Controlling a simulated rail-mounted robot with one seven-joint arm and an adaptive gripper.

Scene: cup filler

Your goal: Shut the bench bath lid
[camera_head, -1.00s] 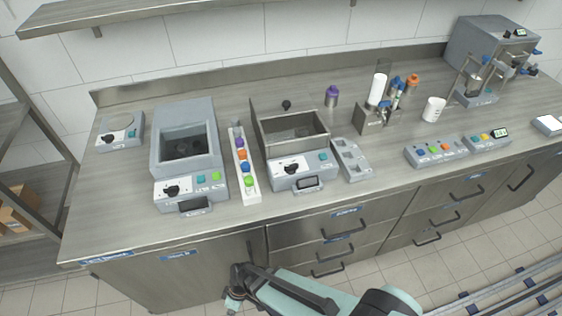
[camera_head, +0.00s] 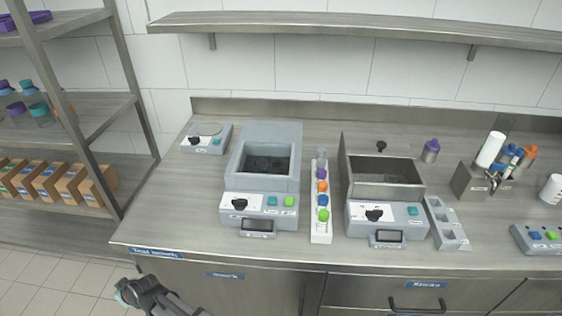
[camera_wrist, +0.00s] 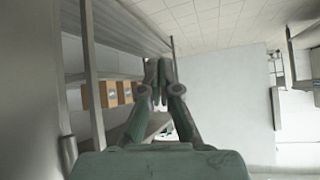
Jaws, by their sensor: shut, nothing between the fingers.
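The bench bath (camera_head: 385,215) appears to be the grey unit with a metal tank, right of centre on the bench in the head view. Its tank is open at the top. A black knob (camera_head: 381,146) shows behind the tank, and a thin edge rises at its left; these look like the lid standing raised, though its outline is hard to make out. My gripper (camera_head: 124,292) is low at the left, in front of the bench and below its top, far from the bath. It also shows in the wrist view (camera_wrist: 156,78), shut and empty, pointing towards shelving.
A second grey unit (camera_head: 262,205) with an open well stands left of the bath. A white rack (camera_head: 321,228) of coloured-capped bottles lies between them. A grey tray (camera_head: 446,224) is right of the bath. A wall shelf (camera_head: 350,27) hangs above. Shelving with boxes (camera_head: 70,186) is at left.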

